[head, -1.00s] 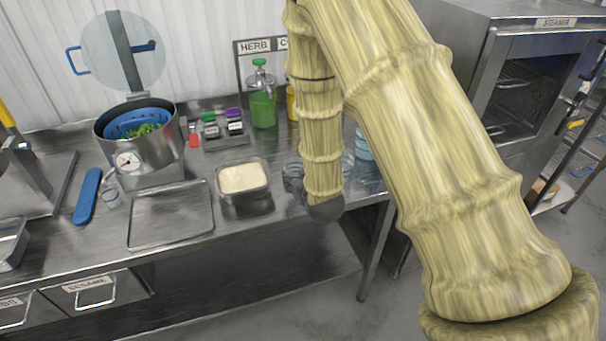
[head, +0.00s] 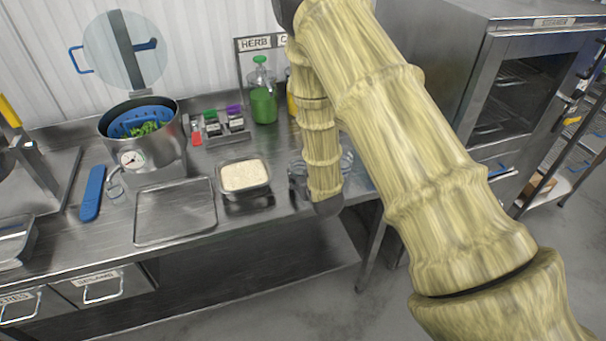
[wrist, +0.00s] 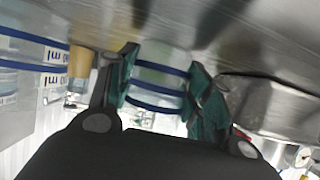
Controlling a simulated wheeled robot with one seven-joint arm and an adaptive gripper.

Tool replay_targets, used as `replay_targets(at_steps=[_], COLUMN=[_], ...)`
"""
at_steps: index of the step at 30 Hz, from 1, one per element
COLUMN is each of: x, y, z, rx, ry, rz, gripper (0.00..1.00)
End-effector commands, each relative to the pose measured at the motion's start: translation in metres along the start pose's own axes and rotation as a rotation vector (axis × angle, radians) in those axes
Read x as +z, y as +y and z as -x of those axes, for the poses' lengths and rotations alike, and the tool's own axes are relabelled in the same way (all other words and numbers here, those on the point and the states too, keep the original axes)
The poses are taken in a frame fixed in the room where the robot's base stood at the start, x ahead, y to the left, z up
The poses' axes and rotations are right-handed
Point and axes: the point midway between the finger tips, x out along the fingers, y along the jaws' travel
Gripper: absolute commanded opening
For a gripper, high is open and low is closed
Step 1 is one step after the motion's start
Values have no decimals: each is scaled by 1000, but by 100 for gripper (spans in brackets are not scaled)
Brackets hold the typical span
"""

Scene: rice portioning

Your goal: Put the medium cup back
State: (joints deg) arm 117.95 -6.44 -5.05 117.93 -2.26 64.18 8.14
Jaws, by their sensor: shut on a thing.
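In the wrist view my gripper (wrist: 165,88) has its two teal-padded fingers on either side of a clear cup with blue bands (wrist: 160,72), and it is shut on this cup. The cup's size mark cannot be read. Another clear cup with a blue band and an "ml" mark (wrist: 30,52) is to the left of it.
A metal pan of white rice (head: 243,196) stands left of the arm. A flat empty tray (head: 175,212), a pot with a blue strainer (head: 158,150), a green bottle (head: 264,105) and a seasoning rack (head: 225,136) share the steel counter (head: 80,245). A steamer (head: 478,90) stands at right.

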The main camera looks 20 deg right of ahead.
Motion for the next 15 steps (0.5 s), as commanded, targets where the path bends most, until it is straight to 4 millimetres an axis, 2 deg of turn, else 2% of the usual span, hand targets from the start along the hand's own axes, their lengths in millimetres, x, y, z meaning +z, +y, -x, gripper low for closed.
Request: replay_targets(at_steps=[10,11,14,15], x=[3,3,2,2], y=[0,0,0,0], z=[-2,-2,-1,-1], rx=[0,0,0,0], ry=[1,1,1,1], rz=[0,0,0,0], gripper=[20,52,70,72])
